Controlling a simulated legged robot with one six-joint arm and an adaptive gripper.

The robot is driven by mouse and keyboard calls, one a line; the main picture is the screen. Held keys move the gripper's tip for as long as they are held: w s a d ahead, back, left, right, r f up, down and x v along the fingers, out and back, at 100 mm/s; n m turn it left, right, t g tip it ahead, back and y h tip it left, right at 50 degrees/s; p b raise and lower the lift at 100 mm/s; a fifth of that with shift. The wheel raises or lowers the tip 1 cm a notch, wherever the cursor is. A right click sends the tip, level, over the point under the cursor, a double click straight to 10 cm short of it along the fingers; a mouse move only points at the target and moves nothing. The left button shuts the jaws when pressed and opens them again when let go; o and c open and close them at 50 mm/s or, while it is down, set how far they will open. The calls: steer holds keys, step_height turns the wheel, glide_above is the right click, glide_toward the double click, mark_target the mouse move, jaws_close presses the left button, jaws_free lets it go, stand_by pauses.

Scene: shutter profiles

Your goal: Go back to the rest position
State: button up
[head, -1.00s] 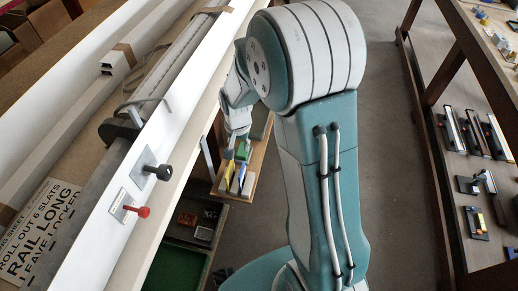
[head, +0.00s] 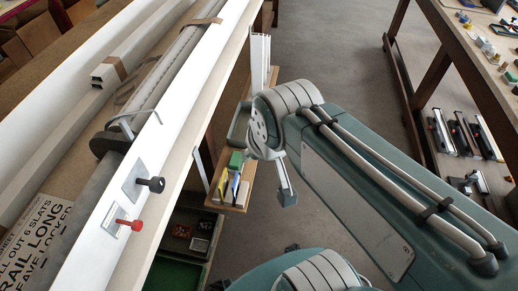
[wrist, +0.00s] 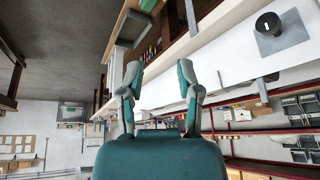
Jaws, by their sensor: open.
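My gripper (wrist: 159,76) shows in the wrist view with its two fingers spread apart. In the head view my arm reaches across the floor gap at the right, clear of the long white profile (head: 185,100).
A black knob (head: 155,184) and a red knob (head: 134,224) stick out from the white profile. A small wooden shelf (head: 241,197) with upright coloured items hangs beside the bench. A dark-framed rack (head: 445,70) stands at the right. Grey floor lies between.

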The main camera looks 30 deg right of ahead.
steer(key=shift+s+r, duration=0.25)
steer(key=shift+s, duration=0.7)
